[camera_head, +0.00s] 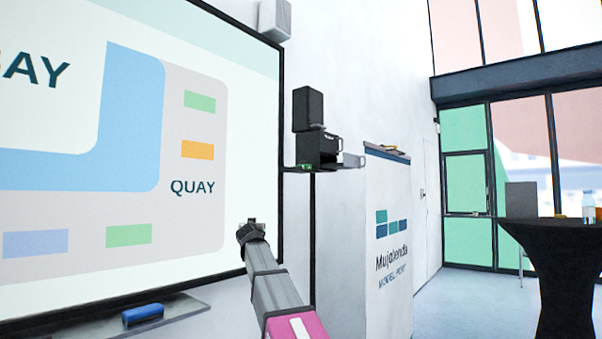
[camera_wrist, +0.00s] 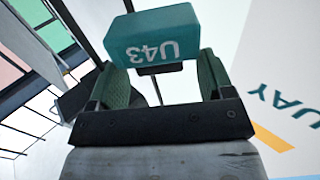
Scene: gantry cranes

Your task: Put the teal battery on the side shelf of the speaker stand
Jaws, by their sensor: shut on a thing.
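The teal battery (camera_wrist: 153,38), marked U43, sits between the fingertips of my gripper (camera_wrist: 160,66) in the wrist view. My gripper is shut on it. In the head view my gripper (camera_head: 250,226) is in front of the wall screen, lower and to the left of the speaker stand; the battery cannot be made out there. The speaker stand (camera_head: 313,235) has a thin dark pole with a black speaker (camera_head: 308,109) and a black box (camera_head: 317,149) at its top. A small grey ledge (camera_head: 352,160) juts out on the right, perhaps the side shelf.
A large wall screen (camera_head: 225,120) fills the left, with a blue eraser (camera_head: 143,313) on the tray below. A white cabinet (camera_head: 388,230) stands right of the stand. A dark round table (camera_head: 550,232) with a bottle (camera_head: 588,207) is farther right. Open floor lies between.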

